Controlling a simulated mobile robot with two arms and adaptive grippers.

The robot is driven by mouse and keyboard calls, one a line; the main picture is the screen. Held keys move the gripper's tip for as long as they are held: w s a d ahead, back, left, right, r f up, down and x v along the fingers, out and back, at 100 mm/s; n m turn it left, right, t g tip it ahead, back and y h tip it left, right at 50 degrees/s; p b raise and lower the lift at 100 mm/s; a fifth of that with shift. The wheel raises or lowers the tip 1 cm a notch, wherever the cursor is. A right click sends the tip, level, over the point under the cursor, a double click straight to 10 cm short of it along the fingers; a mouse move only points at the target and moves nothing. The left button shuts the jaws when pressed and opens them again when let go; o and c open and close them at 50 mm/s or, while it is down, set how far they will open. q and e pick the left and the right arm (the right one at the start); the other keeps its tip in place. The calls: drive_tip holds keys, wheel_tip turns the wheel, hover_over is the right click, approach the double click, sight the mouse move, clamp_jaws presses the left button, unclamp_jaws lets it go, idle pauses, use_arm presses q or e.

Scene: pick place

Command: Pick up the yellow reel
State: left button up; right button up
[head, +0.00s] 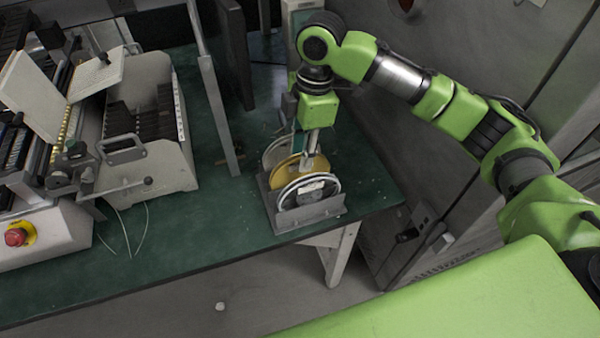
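The yellow reel (286,173) stands upright in a grey metal rack (310,217) near the right end of the green table. A white and grey reel (294,196) stands in front of it and hides its lower part. Another pale reel (274,152) stands behind it. My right gripper (312,155) points down at the top of the yellow reel, its fingers at the rim. The view is too small to tell whether the fingers are closed on it. My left gripper is out of view.
A green table (210,235) has bare room left of the rack. A machine (150,150) with a handle fills the table's left, with a red button (17,237) in front. A metal post (220,115) rises behind the rack. Grey cabinets (410,185) stand at right.

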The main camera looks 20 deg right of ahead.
sight(298, 171)
drive_tip(key=shift+w+f, duration=0.1)
drive_tip(key=shift+f, duration=0.6)
drive_tip(key=shift+w+a+f, duration=0.1)
drive_tip(key=shift+f, duration=0.9)
drive_tip(key=f, duration=0.4)
drive_tip(key=shift+w+a+p, duration=0.2)
drive_tip(key=shift+p, duration=0.2)
drive_tip(key=shift+c, duration=0.7)
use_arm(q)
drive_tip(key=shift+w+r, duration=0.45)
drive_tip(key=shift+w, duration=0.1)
use_arm(e)
clamp_jaws()
